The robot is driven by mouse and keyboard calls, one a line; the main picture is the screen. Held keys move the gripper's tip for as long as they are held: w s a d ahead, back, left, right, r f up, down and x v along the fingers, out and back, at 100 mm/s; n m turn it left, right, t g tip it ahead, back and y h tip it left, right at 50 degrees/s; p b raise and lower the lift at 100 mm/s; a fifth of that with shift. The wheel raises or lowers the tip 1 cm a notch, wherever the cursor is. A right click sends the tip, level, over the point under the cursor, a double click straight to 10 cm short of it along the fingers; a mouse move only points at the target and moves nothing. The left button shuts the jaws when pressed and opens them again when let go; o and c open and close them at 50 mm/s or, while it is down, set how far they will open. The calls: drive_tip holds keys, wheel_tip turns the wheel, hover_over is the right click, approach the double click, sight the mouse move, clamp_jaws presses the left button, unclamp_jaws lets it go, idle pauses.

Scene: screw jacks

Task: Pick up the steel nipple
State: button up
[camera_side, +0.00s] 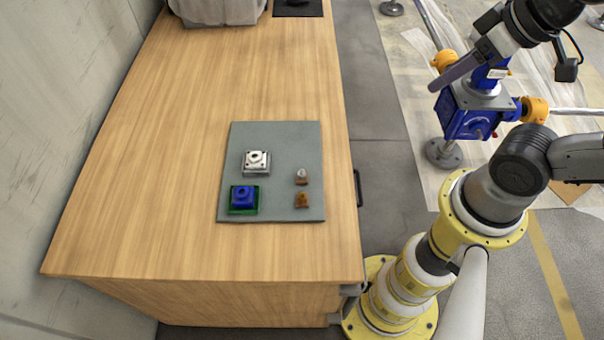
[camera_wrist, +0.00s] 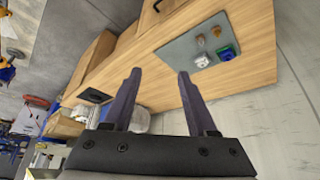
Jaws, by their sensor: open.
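The steel nipple, a small silver piece (camera_side: 301,173), appears to stand on a small brown base on the right side of the grey mat (camera_side: 285,140). It is tiny and blurred in the wrist view (camera_wrist: 200,40). My gripper (camera_side: 437,86) is raised well to the right of the table and far from the mat in the side view. Its two dark fingers are spread apart with nothing between them in the wrist view (camera_wrist: 159,72).
A brass-coloured piece (camera_side: 302,200) sits just in front of the nipple. A white block (camera_side: 256,161) and a blue block on a green base (camera_side: 243,198) stand to its left. A blue screw jack (camera_side: 468,115) stands off the table at right. The wooden table (camera_side: 200,90) is mostly clear.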

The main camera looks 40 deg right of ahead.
drive_tip(key=n+g, duration=0.6)
drive_tip(key=n, duration=0.9)
hover_over(301, 173)
wheel_tip(301, 173, down, 15)
drive_tip(key=f, duration=0.8)
drive_tip(key=shift+a+f, duration=0.15)
drive_tip(key=shift+a, duration=0.15)
drive_tip(key=shift+s+d+f, duration=0.1)
drive_tip(key=shift+d+f, duration=0.05)
drive_tip(key=shift+f, duration=1.2)
drive_tip(key=shift+d+f, duration=0.1)
drive_tip(key=shift+f, duration=1.25)
